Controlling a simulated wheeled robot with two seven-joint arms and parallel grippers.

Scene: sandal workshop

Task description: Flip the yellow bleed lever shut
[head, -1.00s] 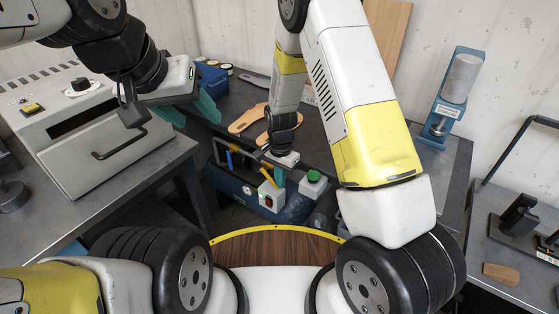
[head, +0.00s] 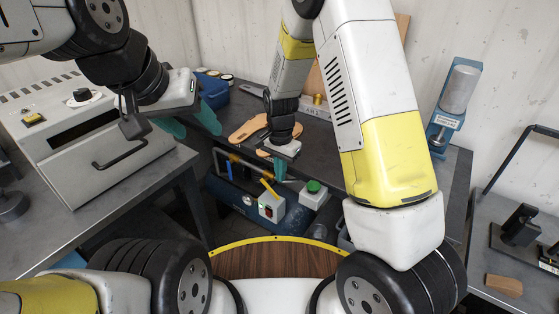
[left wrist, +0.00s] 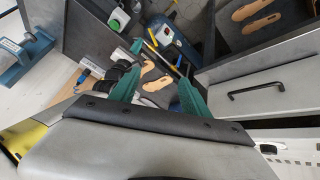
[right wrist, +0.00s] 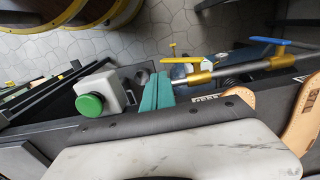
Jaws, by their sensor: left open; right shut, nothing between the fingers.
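The yellow bleed lever (head: 268,187) sticks out from the pipe near the blue compressor (head: 232,198), beside a grey switch box. In the right wrist view the yellow lever (right wrist: 181,60) lies beside a brass fitting (right wrist: 194,78), close to my fingertips. My right gripper (head: 279,169) is shut and empty, just above and behind the lever in the head view. In its wrist view the closed teal fingers (right wrist: 157,92) appear apart from the lever; contact cannot be told for certain. My left gripper (head: 190,120) is open and empty, near the grey oven at left.
A blue lever (right wrist: 285,42) sits on the same pipe. A green button box (head: 313,193) stands right of the lever. Sandal soles (head: 248,130) lie on the dark bench behind. The grey oven (head: 90,140) stands at left.

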